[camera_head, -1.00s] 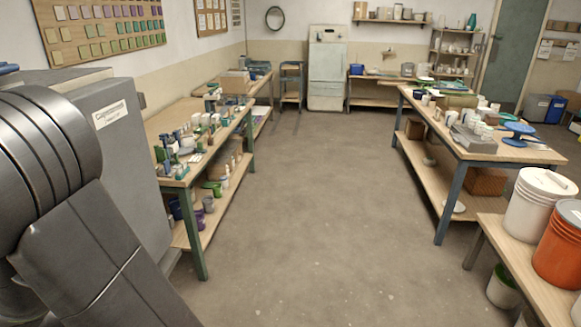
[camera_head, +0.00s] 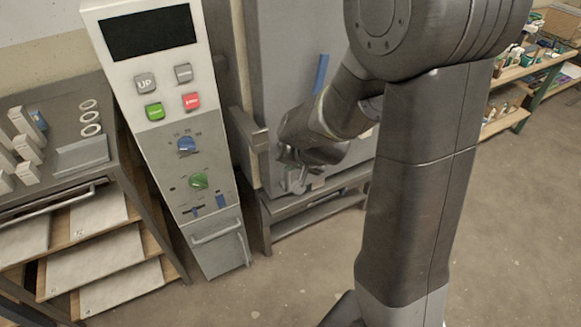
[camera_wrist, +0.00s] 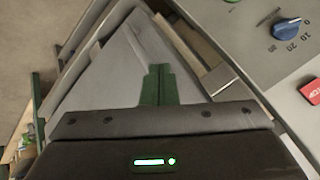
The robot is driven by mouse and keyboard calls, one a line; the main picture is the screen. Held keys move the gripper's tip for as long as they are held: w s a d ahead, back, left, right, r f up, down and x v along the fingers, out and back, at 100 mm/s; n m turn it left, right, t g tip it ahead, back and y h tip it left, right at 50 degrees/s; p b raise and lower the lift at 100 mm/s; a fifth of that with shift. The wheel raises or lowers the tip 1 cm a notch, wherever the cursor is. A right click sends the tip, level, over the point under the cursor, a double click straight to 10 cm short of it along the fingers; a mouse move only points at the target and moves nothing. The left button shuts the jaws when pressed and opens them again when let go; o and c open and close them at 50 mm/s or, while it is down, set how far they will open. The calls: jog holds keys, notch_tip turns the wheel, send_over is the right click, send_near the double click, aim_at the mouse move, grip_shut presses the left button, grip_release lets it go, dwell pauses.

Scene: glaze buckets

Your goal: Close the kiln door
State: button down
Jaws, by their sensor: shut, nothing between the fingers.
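The kiln's grey front panel (camera_head: 285,70), which looks like its door, stands in the middle of the head view, right of the control column. A blue strip (camera_head: 321,73) shows on it. My arm covers much of its right side, and I cannot tell how far the door stands open. My gripper (camera_head: 298,184) is low in front of the panel. In the wrist view its green fingers (camera_wrist: 158,84) are together and empty, with a grey panel (camera_wrist: 112,62) behind them. I cannot tell whether they touch it.
A control column (camera_head: 165,135) with a dark display, buttons and knobs stands left of the panel. A metal bracket (camera_head: 250,133) sticks out at the panel's left edge. A rack with boards (camera_head: 100,245) is at the far left. Floor (camera_head: 515,230) is clear at right.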

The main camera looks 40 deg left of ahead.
jog(key=s+d+r+p, duration=0.2)
jog(key=s+r+p, duration=0.2)
jog(key=r, duration=0.3)
jog(key=shift+s+d+r+p, duration=0.3)
jog(key=shift+r+p, duration=0.1)
